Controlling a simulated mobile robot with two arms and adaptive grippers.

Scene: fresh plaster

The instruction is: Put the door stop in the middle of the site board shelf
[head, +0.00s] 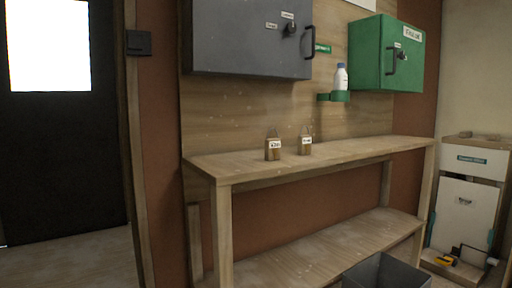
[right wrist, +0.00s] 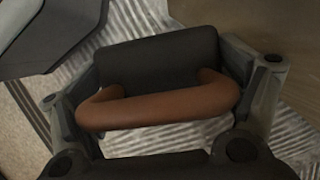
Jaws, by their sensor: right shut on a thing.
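The site board shelf (head: 350,152) is a long pale wooden shelf against the wooden board in the head view. Two small tagged wooden blocks (head: 272,150) (head: 305,146) stand on it left of its middle. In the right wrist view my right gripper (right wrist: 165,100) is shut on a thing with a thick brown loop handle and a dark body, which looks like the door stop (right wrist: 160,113). The gripper's fingers are at both sides of it. Neither gripper shows in the head view, and my left gripper is in no view.
A grey cabinet (head: 245,40) and a green cabinet (head: 370,55) hang above the shelf. A white bottle (head: 341,77) stands on a small green holder (head: 333,97). A grey bin (head: 386,272) stands in front of the lower shelf (head: 330,248). The upper shelf's right half is clear.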

